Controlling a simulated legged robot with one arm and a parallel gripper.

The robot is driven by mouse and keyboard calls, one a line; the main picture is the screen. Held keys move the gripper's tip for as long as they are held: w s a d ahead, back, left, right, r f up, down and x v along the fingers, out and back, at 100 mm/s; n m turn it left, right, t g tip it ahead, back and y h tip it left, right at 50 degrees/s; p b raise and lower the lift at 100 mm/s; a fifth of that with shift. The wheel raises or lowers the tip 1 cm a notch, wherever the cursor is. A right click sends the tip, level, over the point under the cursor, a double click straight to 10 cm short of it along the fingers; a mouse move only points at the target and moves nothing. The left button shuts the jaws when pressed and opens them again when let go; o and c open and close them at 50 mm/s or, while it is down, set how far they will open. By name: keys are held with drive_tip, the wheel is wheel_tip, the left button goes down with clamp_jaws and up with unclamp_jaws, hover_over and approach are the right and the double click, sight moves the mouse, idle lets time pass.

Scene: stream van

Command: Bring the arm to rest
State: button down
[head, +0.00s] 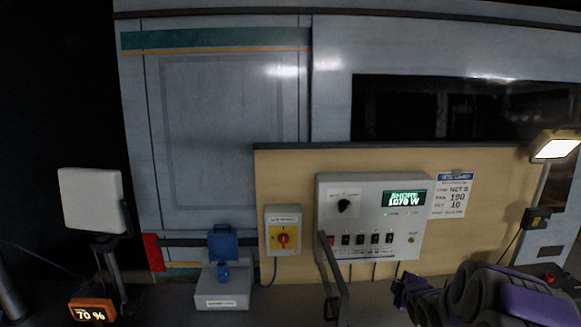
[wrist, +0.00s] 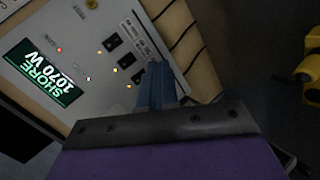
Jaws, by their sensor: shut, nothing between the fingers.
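My gripper (wrist: 157,72) shows in the wrist view as two blue fingers pressed together, shut with nothing between them. The fingers point toward the white control panel (wrist: 90,30), which appears tilted in that view. In the head view my purple and black arm is folded low at the right, with the gripper end (head: 402,288) below and in front of the panel (head: 372,262). I cannot tell the exact gap between fingertips and panel. The panel's display (head: 404,198) reads SHORE 1070 W.
A dark upright bar (head: 335,275) stands before the panel. A lit lamp (head: 555,147) is at right. A blue-topped grey box (head: 222,290) and an orange 70 % display (head: 91,312) are at left.

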drive_tip(key=s+a+r+m+g, duration=0.2)
drive_tip(key=s+a+m+g, duration=0.2)
drive_tip(key=s, duration=1.2)
drive_tip(key=s+a+r+m+g, duration=0.2)
drive_tip(key=s+a+m+g, duration=0.3)
drive_tip(key=s, duration=1.1)
drive_tip(key=s+a+r+m+g, duration=0.2)
drive_tip(key=s+a+m+g, duration=0.2)
drive_tip(key=s+a, duration=0.5)
drive_tip(key=s+g, duration=0.1)
drive_tip(key=s, duration=0.6)
drive_tip(key=shift+s+r+m+y, duration=0.3)
drive_tip(key=shift+s+r+y, duration=0.1)
